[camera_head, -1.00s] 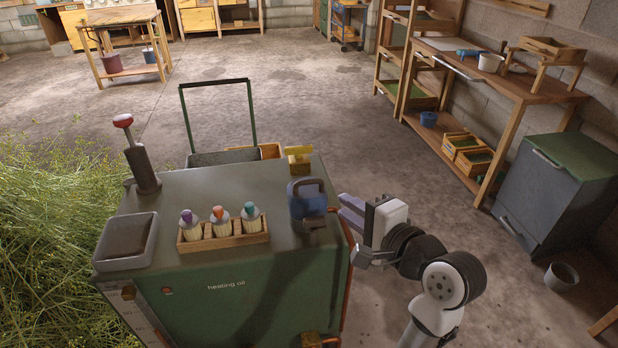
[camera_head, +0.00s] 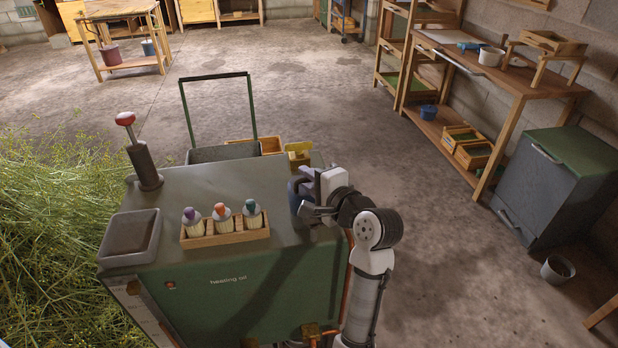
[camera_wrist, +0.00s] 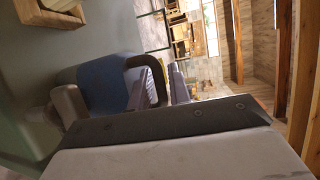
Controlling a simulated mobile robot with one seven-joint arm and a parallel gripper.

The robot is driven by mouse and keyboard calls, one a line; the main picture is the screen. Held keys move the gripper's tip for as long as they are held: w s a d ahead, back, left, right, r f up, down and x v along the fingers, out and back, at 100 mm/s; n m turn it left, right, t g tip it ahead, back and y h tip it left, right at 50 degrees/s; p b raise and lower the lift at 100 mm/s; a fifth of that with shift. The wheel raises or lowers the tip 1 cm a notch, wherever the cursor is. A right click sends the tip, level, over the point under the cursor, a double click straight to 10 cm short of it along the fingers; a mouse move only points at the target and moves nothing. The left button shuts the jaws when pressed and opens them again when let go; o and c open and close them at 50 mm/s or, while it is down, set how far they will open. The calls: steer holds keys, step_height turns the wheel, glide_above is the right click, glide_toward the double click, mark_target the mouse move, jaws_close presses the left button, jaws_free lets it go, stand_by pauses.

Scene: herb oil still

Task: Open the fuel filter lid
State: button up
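A blue body with a dark looped handle, which I take to be the fuel filter and its lid (camera_head: 295,193), stands at the right end of the green heating oil unit's top. The lid looks shut, but my gripper covers much of it. In the wrist view the blue body (camera_wrist: 104,86) is at left centre, with its dark handle (camera_wrist: 148,62) reaching right. My gripper (camera_head: 309,188) is at the handle. In the wrist view its fingers (camera_wrist: 162,84) are apart, one inside the loop and one outside, with the handle bar between them. I cannot see firm contact.
The green unit (camera_head: 240,287) also carries a wooden rack (camera_head: 225,237) with several capped bottles, a grey tray (camera_head: 129,240), a red-topped post (camera_head: 145,165) and a yellow fitting (camera_head: 298,154). A workbench (camera_head: 520,82) and a grey cabinet (camera_head: 553,185) stand right.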

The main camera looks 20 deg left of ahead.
jaws_close()
steer(key=shift+w+r, duration=0.1)
